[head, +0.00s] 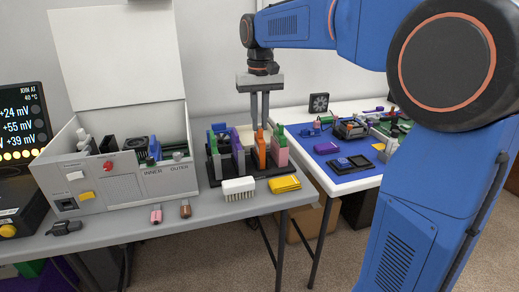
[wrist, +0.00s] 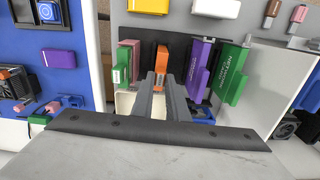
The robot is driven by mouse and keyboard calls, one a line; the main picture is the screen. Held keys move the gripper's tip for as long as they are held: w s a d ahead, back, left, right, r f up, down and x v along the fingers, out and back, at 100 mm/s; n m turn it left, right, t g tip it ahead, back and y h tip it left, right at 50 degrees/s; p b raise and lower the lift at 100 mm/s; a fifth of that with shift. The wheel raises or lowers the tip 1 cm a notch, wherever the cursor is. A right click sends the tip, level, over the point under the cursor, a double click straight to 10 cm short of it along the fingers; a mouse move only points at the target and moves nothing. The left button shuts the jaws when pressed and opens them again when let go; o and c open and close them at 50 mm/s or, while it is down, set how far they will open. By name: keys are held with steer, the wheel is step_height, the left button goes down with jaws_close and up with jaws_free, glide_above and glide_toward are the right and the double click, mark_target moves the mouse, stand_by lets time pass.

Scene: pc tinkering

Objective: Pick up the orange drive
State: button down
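The orange drive (head: 261,150) stands upright in a dark rack (head: 216,172) on the grey table, among other coloured drives. In the wrist view the orange drive (wrist: 162,58) shows just beyond and between my fingertips. My gripper (head: 260,124) points straight down over the drive, its fingertips at the drive's top end. In the wrist view my gripper (wrist: 161,84) has its two fingers a narrow gap apart, with orange between the tips. I cannot tell whether they press on the drive. The fingers hide its near part.
Close neighbours are a pink drive (head: 280,150) and a purple drive (head: 238,152); a green drive (wrist: 235,78) also stands in the rack. A white brush-like block (head: 238,188) and a yellow drive (head: 285,184) lie in front. An open white case (head: 120,180) stands left.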

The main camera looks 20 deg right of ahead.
steer(key=shift+r, duration=0.25)
step_height(320, 180, up, 8)
steer(key=shift+f, duration=0.25)
stand_by(1.0)
